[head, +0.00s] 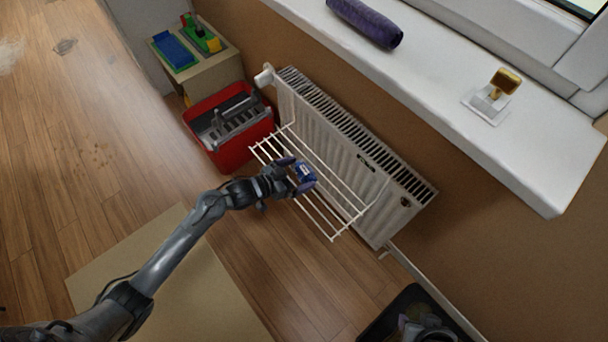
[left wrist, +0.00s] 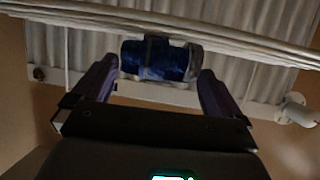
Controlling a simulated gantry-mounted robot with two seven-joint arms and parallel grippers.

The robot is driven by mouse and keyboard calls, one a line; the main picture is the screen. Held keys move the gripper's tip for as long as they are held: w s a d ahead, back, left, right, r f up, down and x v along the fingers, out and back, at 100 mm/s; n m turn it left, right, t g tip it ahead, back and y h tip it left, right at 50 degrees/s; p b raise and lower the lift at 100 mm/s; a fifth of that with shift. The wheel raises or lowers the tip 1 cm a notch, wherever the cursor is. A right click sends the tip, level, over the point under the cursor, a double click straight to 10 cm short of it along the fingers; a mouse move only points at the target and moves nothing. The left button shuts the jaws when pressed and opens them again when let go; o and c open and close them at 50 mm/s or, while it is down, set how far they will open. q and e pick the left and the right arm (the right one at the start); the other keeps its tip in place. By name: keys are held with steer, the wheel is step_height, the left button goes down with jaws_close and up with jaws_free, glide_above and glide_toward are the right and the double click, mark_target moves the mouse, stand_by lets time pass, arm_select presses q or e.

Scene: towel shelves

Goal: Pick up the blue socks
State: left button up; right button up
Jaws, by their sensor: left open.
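The blue socks (head: 305,172) are a small dark blue bundle at the white wire rack in front of the radiator. In the left wrist view the bundle (left wrist: 155,60) sits between my two fingers, close to the rack's bars, with a lighter patch at its right end. My left gripper (head: 294,176) is open, with one finger on each side of the socks. Gaps show between the fingers and the bundle in the left wrist view (left wrist: 155,82).
The wire rack (head: 335,222) hangs on the white radiator (head: 350,150) below the windowsill (head: 455,115). A red crate (head: 226,158) stands left of the rack, near a box with coloured items (head: 190,50). A black container (head: 385,318) is at bottom right.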

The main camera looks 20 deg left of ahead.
arm_select(q)
steer(key=shift+b+x, duration=0.4)
steer(key=shift+x, duration=1.05)
steer(key=shift+s, duration=0.1)
steer(key=c, duration=0.7)
steer(key=shift+o, duration=0.2)
